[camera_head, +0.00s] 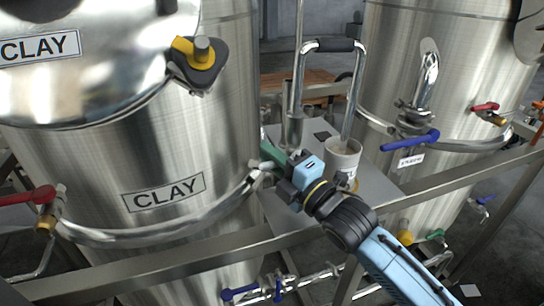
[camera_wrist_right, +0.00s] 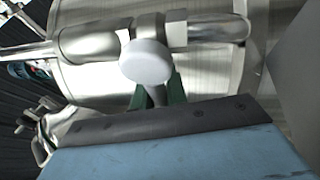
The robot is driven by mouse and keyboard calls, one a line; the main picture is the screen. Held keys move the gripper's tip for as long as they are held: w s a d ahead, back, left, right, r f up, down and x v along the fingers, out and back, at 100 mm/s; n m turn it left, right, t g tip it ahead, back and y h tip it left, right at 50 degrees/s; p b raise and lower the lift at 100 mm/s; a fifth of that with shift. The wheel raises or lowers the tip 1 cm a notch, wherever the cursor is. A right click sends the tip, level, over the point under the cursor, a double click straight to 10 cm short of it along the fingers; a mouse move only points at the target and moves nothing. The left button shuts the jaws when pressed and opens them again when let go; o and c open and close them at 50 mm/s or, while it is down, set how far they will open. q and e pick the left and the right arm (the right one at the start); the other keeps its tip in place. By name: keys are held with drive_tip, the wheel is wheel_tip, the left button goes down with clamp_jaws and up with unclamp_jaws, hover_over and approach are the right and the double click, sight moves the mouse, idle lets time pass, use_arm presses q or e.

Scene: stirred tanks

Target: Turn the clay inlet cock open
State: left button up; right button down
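The clay tank (camera_head: 75,165) is the large steel vessel at the left, marked CLAY on its side. A steel pipe fitting (camera_head: 261,171) stands out from its right side, with a green part (camera_head: 273,154) beside it. My right gripper (camera_head: 278,168) is at this fitting. In the right wrist view a steel pipe fitting (camera_wrist_right: 95,43) crosses the top and carries a white round cap (camera_wrist_right: 147,62). Green parts (camera_wrist_right: 175,90) flank a grey stem under the cap. I cannot tell whether they are fingers or a handle, nor whether the jaws are shut. My left gripper is out of view.
A steel rail (camera_head: 180,263) runs across the front. A second tank (camera_head: 455,85) with a blue lever (camera_head: 410,141) stands at the right.

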idle(0.4)
drive_tip(key=f+n+p, duration=0.1)
drive_tip(key=n+p, duration=0.1)
drive_tip(key=n+g+h+p, duration=0.1)
drive_tip(key=n+p, duration=0.1)
drive_tip(key=p, duration=0.1)
drive_tip(key=f+n+g+p, duration=0.1)
drive_tip(key=n+p, duration=0.1)
drive_tip(key=p, duration=0.1)
drive_tip(key=shift+w+d+f+n, duration=0.1)
drive_tip(key=shift+d+f+n, duration=0.2)
drive_tip(key=shift+d, duration=0.05)
drive_tip(key=shift+f+p, duration=0.15)
drive_tip(key=shift+p, duration=0.2)
drive_tip(key=c, duration=1.4)
unclamp_jaws()
drive_tip(key=b+v, duration=0.1)
drive_tip(key=v, duration=1.2)
drive_tip(key=shift+r, duration=0.4)
